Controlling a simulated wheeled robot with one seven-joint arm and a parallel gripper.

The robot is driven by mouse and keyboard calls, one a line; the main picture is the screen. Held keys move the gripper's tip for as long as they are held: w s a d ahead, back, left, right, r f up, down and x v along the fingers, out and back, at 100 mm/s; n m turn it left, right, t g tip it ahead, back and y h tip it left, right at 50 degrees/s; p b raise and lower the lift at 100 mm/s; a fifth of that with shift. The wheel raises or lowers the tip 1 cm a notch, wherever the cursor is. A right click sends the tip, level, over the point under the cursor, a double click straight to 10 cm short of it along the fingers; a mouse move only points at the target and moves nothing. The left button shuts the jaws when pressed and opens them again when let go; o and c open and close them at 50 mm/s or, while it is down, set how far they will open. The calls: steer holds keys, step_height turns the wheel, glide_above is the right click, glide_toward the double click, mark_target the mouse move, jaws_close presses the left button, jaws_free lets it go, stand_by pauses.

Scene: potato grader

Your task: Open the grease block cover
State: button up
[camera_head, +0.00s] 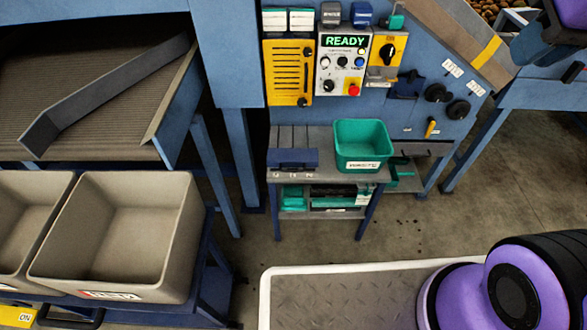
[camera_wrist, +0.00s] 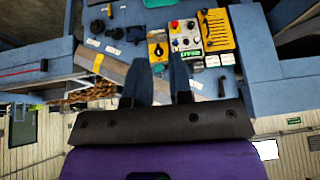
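My gripper (camera_wrist: 159,62) shows in the wrist view with its two dark blue fingers apart and nothing between them. It is away from the blue machine panel, which appears upside down beyond the fingers. No part is clearly labelled as the grease block cover, and I cannot tell which part it is. The panel carries a yellow slatted plate (camera_head: 290,72) with dark knobs, also in the wrist view (camera_wrist: 216,30). It also carries a dark blue box-like part (camera_head: 407,86) and two round black knobs (camera_head: 436,92). No gripper touches these.
A control box (camera_head: 343,62) reads READY, beside a yellow switch plate (camera_head: 386,52). Below, a small table (camera_head: 280,176) holds a green bin (camera_head: 362,145). Grey crates (camera_head: 120,230) stand at left. My purple arm fills the lower right.

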steer(key=w+a+n+y, duration=0.1)
steer(key=w+a, duration=0.2)
steer(key=w, duration=0.3)
steer(key=w+a+n+y, duration=0.1)
steer(key=w+a, duration=0.2)
steer(key=w, duration=0.3)
steer(key=n+t+h, duration=0.5)
steer(key=n+t, duration=0.5)
steer(key=t, duration=0.1)
glide_above(291, 172)
steer(key=s+a, duration=0.3)
steer(key=a, duration=0.1)
step_height(291, 172, down, 58)
steer(key=s+d+f+n+t+y, duration=0.2)
steer(key=s+d+f+n+t, duration=0.25)
steer(key=s+f, duration=0.3)
steer(key=shift+n+g, duration=0.35)
steer(key=shift+g, duration=0.1)
steer(key=w, duration=0.7)
steer(key=w+r, duration=0.1)
steer(key=w, duration=0.3)
steer(key=shift+a, duration=0.3)
steer(key=shift+c, duration=0.2)
